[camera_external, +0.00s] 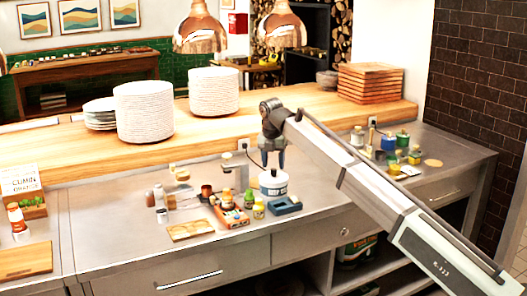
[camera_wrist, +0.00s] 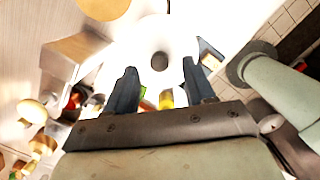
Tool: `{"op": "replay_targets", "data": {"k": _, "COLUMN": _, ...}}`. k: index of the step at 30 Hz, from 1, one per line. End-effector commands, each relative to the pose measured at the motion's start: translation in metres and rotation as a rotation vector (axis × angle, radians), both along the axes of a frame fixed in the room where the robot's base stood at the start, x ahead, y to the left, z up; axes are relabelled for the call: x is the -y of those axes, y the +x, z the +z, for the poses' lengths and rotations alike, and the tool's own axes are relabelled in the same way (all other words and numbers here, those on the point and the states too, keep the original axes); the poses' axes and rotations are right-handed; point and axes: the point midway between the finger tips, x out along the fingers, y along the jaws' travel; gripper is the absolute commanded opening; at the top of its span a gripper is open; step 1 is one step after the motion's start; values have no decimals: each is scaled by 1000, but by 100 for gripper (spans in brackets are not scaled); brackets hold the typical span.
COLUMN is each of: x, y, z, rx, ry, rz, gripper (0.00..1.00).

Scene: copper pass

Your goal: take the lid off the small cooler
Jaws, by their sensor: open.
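The small cooler (camera_external: 273,190) looks like a short white round tub with a darker band, standing upright on the steel counter. Its pale lid is on top, and in the wrist view the lid (camera_wrist: 185,32) is a bright white disc with a dark round knob (camera_wrist: 159,61) at its middle. My gripper (camera_external: 273,166) points down just over the lid, its fingers apart. In the wrist view the knob shows in line with the gap between the fingertips (camera_wrist: 160,68). I cannot tell whether the fingers touch the lid. Nothing is held.
A blue tray (camera_external: 286,206) stands close at the cooler's right front. Small jars (camera_external: 259,208) and an orange box (camera_external: 232,217) crowd its left front. A wooden ledge (camera_external: 330,125) with plate stacks (camera_external: 145,112) runs behind. Copper lamps (camera_external: 282,28) hang above. Counter front right is clearer.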

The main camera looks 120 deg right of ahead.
Motion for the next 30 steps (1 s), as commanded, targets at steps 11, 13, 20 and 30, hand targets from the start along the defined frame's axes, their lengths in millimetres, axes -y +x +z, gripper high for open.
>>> {"op": "replay_targets", "data": {"k": 11, "x": 4, "y": -3, "z": -29, "rx": 0, "ry": 0, "rz": 0, "gripper": 54}}
{"op": "replay_targets", "data": {"k": 13, "x": 4, "y": -3, "z": -29, "rx": 0, "ry": 0, "rz": 0, "gripper": 54}}
{"op": "replay_targets", "data": {"k": 20, "x": 4, "y": -3, "z": -29, "rx": 0, "ry": 0, "rz": 0, "gripper": 34}}
{"op": "replay_targets", "data": {"k": 30, "x": 4, "y": -3, "z": -29, "rx": 0, "ry": 0, "rz": 0, "gripper": 1}}
